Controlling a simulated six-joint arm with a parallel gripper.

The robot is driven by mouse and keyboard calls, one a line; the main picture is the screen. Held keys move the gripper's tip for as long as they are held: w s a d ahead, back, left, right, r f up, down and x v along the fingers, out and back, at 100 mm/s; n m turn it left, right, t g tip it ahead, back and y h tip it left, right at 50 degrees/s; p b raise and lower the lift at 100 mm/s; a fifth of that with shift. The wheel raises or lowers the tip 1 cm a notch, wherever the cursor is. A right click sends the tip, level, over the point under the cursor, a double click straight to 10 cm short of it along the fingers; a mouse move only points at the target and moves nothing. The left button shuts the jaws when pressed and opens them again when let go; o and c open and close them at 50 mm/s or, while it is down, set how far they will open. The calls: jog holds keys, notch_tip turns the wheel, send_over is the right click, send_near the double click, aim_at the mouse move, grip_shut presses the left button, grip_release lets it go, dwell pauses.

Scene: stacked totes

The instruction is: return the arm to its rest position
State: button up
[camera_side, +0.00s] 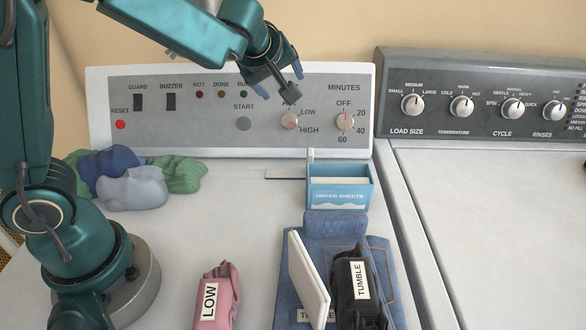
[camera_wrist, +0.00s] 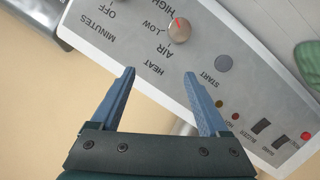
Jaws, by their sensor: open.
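My teal arm rises from its base at the left of the side view. My gripper (camera_side: 281,92) hangs in front of the dryer's control panel (camera_side: 200,112), near the low/high knob (camera_side: 289,121). In the wrist view my gripper (camera_wrist: 160,85) has its two blue fingers spread wide with nothing between them. The panel (camera_wrist: 205,50) lies beyond the fingers, with the low/high knob (camera_wrist: 179,29) and the START button (camera_wrist: 223,63) in view. The side view does not show clearly whether a finger touches the panel.
A dryer-sheets box (camera_side: 340,186) stands below the panel. Folded jeans (camera_side: 333,226) carry a white board (camera_side: 308,280) and a black bundle labelled TUMBLE (camera_side: 352,290). A pink bundle labelled LOW (camera_side: 217,295) lies left of them. Crumpled cloths (camera_side: 135,188) lie near my base. The washer top (camera_side: 500,220) is clear.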

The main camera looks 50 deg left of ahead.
notch_tip(320, 180, up, 9)
jog(key=d+m+t+h, duration=0.1)
jog(key=d+m+t, duration=0.1)
jog(key=t, duration=0.2)
jog(key=s+d+r+m+t+h, duration=0.2)
jog(key=s+d+r+m+h, duration=0.3)
jog(key=s+d+r+m, duration=0.15)
jog(key=s+f+m+g+y, duration=0.1)
jog(key=s+f+m+g, duration=0.4)
jog(key=s+f, duration=1.1)
jog(key=s+g, duration=0.1)
jog(key=g, duration=0.2)
jog(key=shift+a+f, duration=0.25)
jog(key=shift+f, duration=0.05)
